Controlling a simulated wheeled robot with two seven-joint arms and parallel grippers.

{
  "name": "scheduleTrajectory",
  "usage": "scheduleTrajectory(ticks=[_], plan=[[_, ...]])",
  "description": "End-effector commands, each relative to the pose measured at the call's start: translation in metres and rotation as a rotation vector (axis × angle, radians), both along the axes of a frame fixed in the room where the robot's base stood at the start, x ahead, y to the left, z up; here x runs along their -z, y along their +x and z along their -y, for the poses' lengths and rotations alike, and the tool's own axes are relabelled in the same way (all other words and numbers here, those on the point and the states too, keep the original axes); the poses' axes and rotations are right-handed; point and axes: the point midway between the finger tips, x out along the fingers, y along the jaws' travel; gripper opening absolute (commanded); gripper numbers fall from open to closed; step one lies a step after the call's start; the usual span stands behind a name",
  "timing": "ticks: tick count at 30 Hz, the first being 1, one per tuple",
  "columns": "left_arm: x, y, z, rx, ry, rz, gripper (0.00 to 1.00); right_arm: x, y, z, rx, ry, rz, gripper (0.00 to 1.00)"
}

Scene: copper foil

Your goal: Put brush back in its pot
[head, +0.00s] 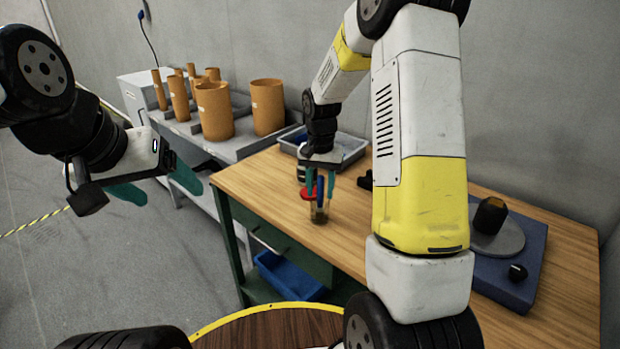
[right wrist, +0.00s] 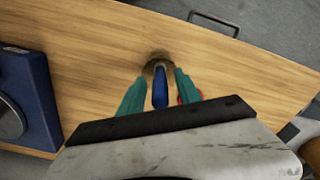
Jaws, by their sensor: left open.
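The pot (head: 319,214), a small clear-looking container, stands on the wooden table; its rim also shows in the right wrist view (right wrist: 157,66). A blue-handled brush (head: 320,191) stands about upright with its lower end at the pot; the bristles are not discernible. The blue handle (right wrist: 160,90) lies between the fingers of my right gripper (head: 320,184), with a gap visible on each side. The right gripper points down over the pot and looks open. My left gripper (head: 156,186) is open and empty, off the table to the left.
A red item (head: 308,195) is beside the blue handle, partly behind a finger. A grey tray (head: 352,146) lies behind. A blue board with a round disc (head: 497,240) is at the right. Orange cylinders (head: 214,112) stand on the grey bench. The front tabletop is clear.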

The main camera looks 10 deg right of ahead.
Motion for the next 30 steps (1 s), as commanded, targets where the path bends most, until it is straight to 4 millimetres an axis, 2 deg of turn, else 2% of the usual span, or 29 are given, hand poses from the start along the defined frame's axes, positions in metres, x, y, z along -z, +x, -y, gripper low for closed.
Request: scheduleTrajectory(ticks=[8,11,21,30], plan=[[0.0,0.0,0.0,0.0,0.0,0.0,0.78,-0.007,0.0,0.0,0.0,0.0,0.002,0.41],[0.0,0.0,0.0,0.0,0.0,0.0,0.78,-0.022,0.001,0.0,-0.001,0.0,0.005,0.41],[0.0,0.0,0.0,0.0,0.0,0.0,0.78,-0.094,0.0,-0.001,0.0,0.0,0.004,0.41],[0.0,0.0,0.0,0.0,0.0,0.0,0.78,-0.127,-0.005,-0.001,-0.007,0.003,0.01,0.41]])
